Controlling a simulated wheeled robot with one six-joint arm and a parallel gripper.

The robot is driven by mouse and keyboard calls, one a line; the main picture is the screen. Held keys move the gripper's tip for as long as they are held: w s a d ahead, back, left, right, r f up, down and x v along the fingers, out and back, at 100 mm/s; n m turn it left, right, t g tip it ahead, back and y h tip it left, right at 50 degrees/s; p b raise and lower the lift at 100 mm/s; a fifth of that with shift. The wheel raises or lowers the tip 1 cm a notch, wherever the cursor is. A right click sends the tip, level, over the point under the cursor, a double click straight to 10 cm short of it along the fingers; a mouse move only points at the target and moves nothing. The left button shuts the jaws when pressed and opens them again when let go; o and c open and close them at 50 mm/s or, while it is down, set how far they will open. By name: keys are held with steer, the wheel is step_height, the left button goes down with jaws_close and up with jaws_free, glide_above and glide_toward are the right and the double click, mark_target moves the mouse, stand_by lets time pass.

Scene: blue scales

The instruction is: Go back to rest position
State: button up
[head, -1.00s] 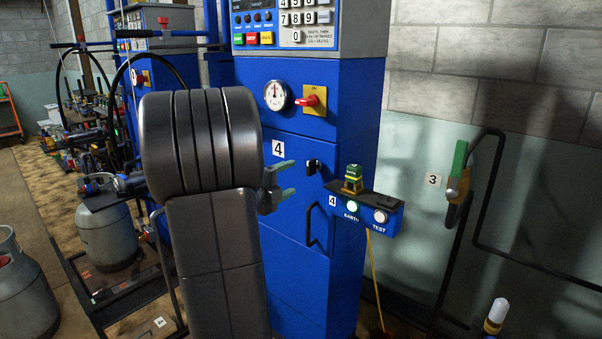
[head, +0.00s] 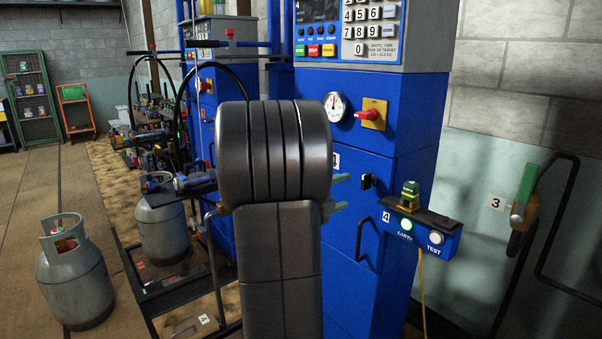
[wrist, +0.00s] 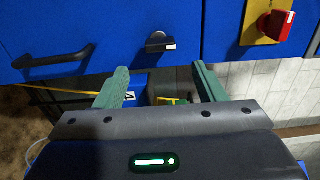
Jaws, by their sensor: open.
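My gripper (wrist: 160,88) shows in the wrist view with its two green fingers spread apart and nothing between them. In the head view only its green fingertips (head: 338,193) stick out to the right behind my dark arm, in front of the blue scale cabinet (head: 400,150). The rest of the gripper is hidden by the arm. The cabinet's black latch (wrist: 160,43) and black handle (wrist: 52,58) lie beyond the fingers in the wrist view.
A small blue box with EARTH and TEST buttons (head: 437,239) juts from the cabinet, right of my gripper. A grey gas cylinder (head: 75,275) stands on the floor at left, where the floor is otherwise largely open.

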mark_target(363, 183)
steer(key=x, duration=1)
steer(key=shift+w+d, duration=0.15)
